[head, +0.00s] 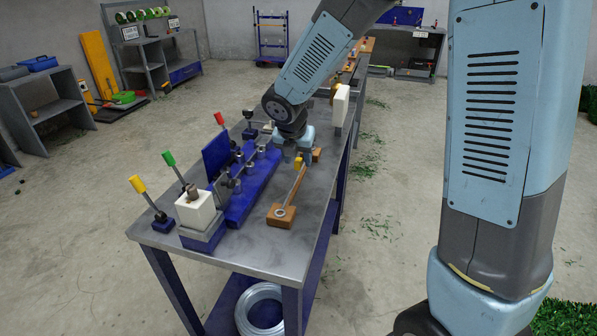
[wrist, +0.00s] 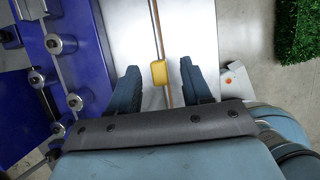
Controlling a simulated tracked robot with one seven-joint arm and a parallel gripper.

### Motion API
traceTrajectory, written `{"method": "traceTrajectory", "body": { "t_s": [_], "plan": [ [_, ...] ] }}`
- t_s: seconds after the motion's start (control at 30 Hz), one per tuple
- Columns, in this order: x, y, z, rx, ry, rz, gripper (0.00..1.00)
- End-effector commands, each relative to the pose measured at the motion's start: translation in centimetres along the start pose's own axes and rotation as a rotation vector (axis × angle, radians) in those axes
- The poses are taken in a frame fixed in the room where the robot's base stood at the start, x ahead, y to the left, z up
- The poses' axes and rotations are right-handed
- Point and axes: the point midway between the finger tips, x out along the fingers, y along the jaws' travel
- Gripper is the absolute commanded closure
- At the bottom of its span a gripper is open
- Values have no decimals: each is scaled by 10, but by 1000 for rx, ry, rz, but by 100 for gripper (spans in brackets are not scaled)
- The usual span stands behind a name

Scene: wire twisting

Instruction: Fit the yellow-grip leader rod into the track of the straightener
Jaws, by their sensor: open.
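The leader rod (head: 293,187) lies lengthwise over the bench between two wooden blocks, and its yellow grip (head: 298,163) is near the far block. In the wrist view the yellow grip (wrist: 159,73) sits between the fingers of my gripper (wrist: 158,68), with a gap on both sides. My gripper is open and points down over the rod; in the head view the arm's end partly hides the fingers. The blue straightener (head: 248,190) with its metal rollers stands to the left of the rod; its rollers (wrist: 75,102) also show in the wrist view. Its track is not clear.
The near wooden block (head: 281,216) holds the rod's near end. Levers with yellow (head: 137,184), green (head: 169,158) and red (head: 219,118) knobs rise along the bench's left side. A white block (head: 341,104) stands beyond my gripper. The bench top (head: 235,250) is bare at the near right.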

Motion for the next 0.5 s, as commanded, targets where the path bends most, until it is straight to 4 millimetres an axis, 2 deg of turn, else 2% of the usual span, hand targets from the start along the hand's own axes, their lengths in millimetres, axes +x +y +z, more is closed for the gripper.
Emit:
{"method": "traceTrajectory", "body": {
  "t_s": [0.1,0.2,0.43,0.5],
  "plan": [
    [13,0,0,0,1,-1,51],
    [18,0,0,-1,0,0,51],
    [19,1,0,0,-1,1,51],
    [19,1,0,0,-1,1,56]
  ]
}}
